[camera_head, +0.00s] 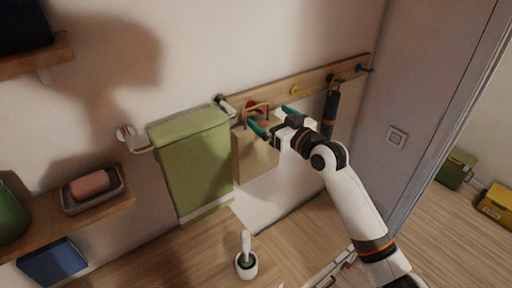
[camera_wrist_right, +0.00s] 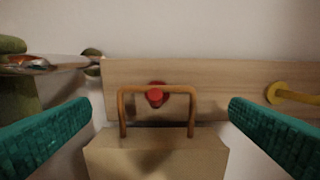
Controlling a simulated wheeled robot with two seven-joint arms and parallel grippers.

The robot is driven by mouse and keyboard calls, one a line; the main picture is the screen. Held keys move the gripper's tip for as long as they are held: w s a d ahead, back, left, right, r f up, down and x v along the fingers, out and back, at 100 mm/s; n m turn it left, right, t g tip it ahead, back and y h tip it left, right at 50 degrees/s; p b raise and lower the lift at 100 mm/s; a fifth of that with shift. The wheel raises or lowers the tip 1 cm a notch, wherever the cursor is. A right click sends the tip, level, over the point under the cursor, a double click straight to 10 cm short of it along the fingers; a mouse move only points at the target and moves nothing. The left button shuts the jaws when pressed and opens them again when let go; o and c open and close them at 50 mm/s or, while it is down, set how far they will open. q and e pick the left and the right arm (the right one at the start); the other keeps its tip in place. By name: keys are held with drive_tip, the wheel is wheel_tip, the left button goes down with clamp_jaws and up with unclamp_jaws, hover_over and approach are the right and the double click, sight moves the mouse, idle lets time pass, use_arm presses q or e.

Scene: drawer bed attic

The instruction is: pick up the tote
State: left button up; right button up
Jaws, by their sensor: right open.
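The tan tote (camera_head: 256,158) hangs by its brown handle from a red peg on the wooden wall rail, just right of the green towel. In the right wrist view the tote (camera_wrist_right: 155,157) is low in the middle, its handle (camera_wrist_right: 158,90) looped at the red peg (camera_wrist_right: 156,95). My right gripper (camera_head: 273,120) is open in front of the rail, with its teal fingers spread to either side of the handle and apart from it. The fingers partly cover the tote's upper right in the head view. My left gripper is not in view.
A green towel (camera_head: 193,165) hangs on a bar just left of the tote. A yellow peg (camera_head: 300,91) and a dark hanging item (camera_head: 329,114) are to its right. A toilet brush (camera_head: 246,258) stands on the floor below. A shelf with a soap dish (camera_head: 93,193) is at left.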

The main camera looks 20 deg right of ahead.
sight(260, 112)
drive_tip(key=p+x, duration=0.2)
drive_tip(key=x, duration=0.2)
drive_tip(key=shift+w+a+f, duration=0.1)
drive_tip(key=shift+a, duration=0.15)
drive_tip(key=shift+w+a+f, duration=0.1)
drive_tip(key=shift+w+f, duration=0.05)
drive_tip(key=shift+w, duration=0.15)
drive_tip(key=shift+s, duration=0.1)
drive_tip(key=shift+c, duration=0.6)
drive_tip(key=c, duration=1.2)
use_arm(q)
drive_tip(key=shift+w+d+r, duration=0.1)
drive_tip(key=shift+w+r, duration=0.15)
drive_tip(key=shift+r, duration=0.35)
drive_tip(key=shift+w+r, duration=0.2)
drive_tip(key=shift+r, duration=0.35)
use_arm(e)
drive_tip(key=shift+c, duration=0.3)
